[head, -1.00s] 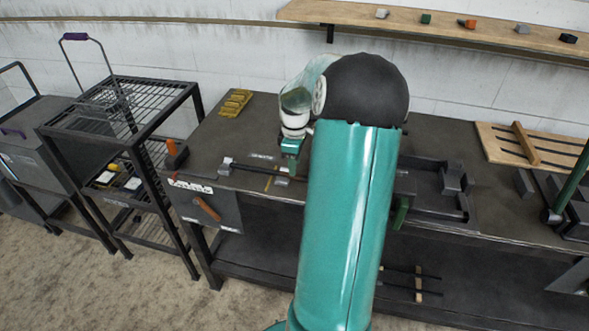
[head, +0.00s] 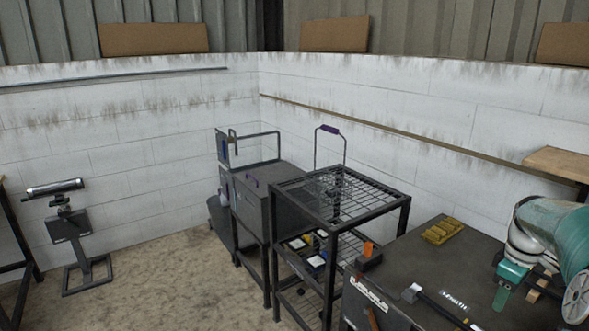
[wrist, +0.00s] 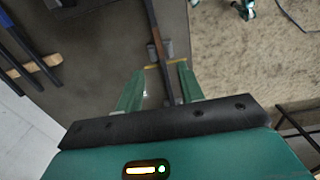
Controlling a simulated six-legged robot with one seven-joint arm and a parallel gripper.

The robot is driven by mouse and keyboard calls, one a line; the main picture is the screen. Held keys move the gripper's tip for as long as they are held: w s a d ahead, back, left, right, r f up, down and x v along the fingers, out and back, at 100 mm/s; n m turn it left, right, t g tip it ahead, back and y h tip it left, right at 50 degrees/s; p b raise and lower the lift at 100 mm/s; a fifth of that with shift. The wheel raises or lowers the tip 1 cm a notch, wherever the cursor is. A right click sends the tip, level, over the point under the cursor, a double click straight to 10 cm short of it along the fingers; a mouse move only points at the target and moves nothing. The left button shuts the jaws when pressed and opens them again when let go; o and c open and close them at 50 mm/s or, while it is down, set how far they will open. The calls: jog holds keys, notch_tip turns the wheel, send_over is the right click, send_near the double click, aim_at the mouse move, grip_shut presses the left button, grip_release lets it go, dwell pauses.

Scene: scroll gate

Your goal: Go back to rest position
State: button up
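My gripper (head: 502,288) shows at the right edge in the head view, low over the dark workbench (head: 410,258). The wrist view shows its two green fingers (wrist: 160,76) apart, with nothing clasped between them. A long dark bar (wrist: 153,22) runs beneath and between the fingers, with small grey blocks beside it; whether a finger touches it I cannot tell. In the head view a dark bar with a grey end (head: 440,306) lies on the bench left of the gripper. Most of my arm is cut off by the frame edge.
A black wire rack (head: 340,195) stands left of the bench, with a dark cabinet (head: 262,205) beyond it. Yellow blocks (head: 441,230) and an orange-topped item (head: 368,254) sit on the bench. A stand with a tube (head: 70,225) is far left. Open floor (head: 170,285) lies between.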

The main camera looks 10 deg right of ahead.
jog(key=w+a+r+m+t+h, duration=0.1)
jog(key=a+r, duration=0.2)
jog(key=a, duration=0.9)
jog(key=a+r+m+t+h, duration=0.1)
jog(key=a+r, duration=0.3)
jog(key=a, duration=0.7)
jog(key=s+a+m+t+y, duration=0.1)
jog(key=s+a, duration=0.4)
jog(key=a, duration=0.3)
jog(key=s+a+f+m+t+y, duration=0.1)
jog(key=s+a, duration=0.3)
jog(key=a, duration=0.4)
jog(key=shift+s+a+t, duration=0.3)
jog(key=shift+s+t, duration=0.05)
jog(key=shift+t, duration=0.45)
jog(key=shift+s+a+f+m, duration=0.1)
jog(key=shift+s+a+m, duration=0.1)
jog(key=shift+m, duration=0.1)
jog(key=c, duration=0.8)
grip_shut()
